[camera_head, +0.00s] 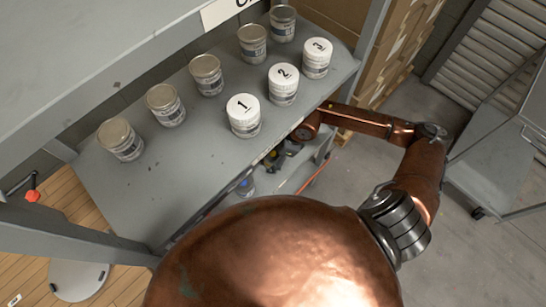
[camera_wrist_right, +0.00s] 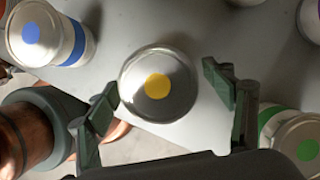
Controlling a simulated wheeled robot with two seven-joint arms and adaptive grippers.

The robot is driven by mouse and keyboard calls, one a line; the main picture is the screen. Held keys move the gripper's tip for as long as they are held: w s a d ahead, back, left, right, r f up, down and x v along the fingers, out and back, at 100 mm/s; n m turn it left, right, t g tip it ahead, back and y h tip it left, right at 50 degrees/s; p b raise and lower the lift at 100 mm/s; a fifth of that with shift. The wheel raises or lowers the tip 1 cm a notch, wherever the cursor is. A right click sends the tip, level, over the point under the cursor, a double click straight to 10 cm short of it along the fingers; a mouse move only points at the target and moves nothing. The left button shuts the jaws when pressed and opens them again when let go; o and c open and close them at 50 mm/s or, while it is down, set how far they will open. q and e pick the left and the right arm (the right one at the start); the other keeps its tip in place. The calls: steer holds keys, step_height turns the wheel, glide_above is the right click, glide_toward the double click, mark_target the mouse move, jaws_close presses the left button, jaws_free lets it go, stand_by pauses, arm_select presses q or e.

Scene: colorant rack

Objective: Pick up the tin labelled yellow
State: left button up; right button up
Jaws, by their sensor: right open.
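The yellow tin (camera_wrist_right: 158,85) shows in the right wrist view as a round silver lid with a yellow dot, seen from above. My right gripper (camera_wrist_right: 162,92) is open, with one dark green finger on each side of this tin and gaps between them and the lid. In the head view my right gripper (camera_head: 275,157) is partly hidden below the front edge of the upper shelf. I cannot make out the yellow tin clearly there. My left gripper is not in view.
A blue-dotted tin (camera_wrist_right: 32,33) stands left of the yellow one, a green-dotted tin (camera_wrist_right: 300,145) at lower right. The blue-dotted tin's lid (camera_head: 245,187) shows below the upper shelf (camera_head: 190,165), which carries several silver-lidded and white-lidded tins. A grey cabinet (camera_head: 505,150) stands right.

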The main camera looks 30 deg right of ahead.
steer(key=shift+w+a+f, duration=0.1)
steer(key=shift+a+f, duration=0.1)
steer(key=shift+f, duration=0.45)
steer(key=c, duration=1.3)
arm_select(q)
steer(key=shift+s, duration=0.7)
arm_select(e)
steer(key=shift+c, duration=1.1)
